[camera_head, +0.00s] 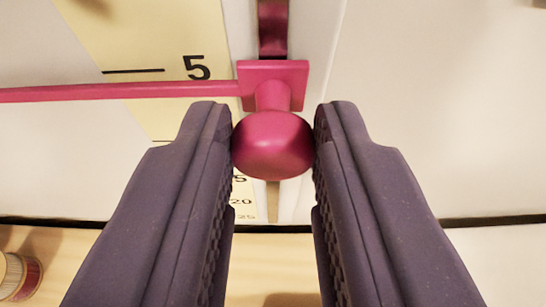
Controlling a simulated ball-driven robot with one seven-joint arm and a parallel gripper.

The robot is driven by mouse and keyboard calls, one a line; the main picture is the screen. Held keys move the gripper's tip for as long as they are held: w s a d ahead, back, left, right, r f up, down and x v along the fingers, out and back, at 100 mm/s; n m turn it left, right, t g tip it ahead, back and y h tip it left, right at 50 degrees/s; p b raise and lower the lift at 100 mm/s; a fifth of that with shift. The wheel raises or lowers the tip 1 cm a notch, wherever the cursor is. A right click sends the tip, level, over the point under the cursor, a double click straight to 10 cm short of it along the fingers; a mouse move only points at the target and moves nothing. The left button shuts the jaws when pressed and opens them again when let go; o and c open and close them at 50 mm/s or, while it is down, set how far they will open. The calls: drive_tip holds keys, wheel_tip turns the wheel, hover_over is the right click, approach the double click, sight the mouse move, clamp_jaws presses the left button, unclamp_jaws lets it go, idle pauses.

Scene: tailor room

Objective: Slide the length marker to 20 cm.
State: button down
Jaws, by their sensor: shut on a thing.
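The length marker is a pink slider with a round knob (273,143), a square plate and a thin pointer arm (120,91) reaching left. My gripper (273,145) is shut on the knob, with one dark finger on each side. The pointer lies just below the 5 mark and its short line on the pale yellow scale (160,35). The slider sits on a vertical rail (272,30). Lower on the scale, small numbers including 20 and 25 show between the fingers, partly hidden by the left finger and the knob.
White panel surface (440,100) lies to the right of the rail and is clear. Below a dark edge (50,220) there is a light wooden surface (110,265). A spool-like round object (20,275) stands at the lower left.

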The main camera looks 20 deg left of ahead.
wheel_tip(320, 180, down, 15)
drive_tip(key=b, duration=1)
drive_tip(key=shift+r, duration=0.2)
drive_tip(key=c, duration=0.9)
unclamp_jaws()
drive_tip(key=shift+c, duration=0.2)
drive_tip(key=p, duration=0.2)
approach(273, 205)
drive_tip(key=v, duration=0.3)
drive_tip(key=shift+r, duration=0.1)
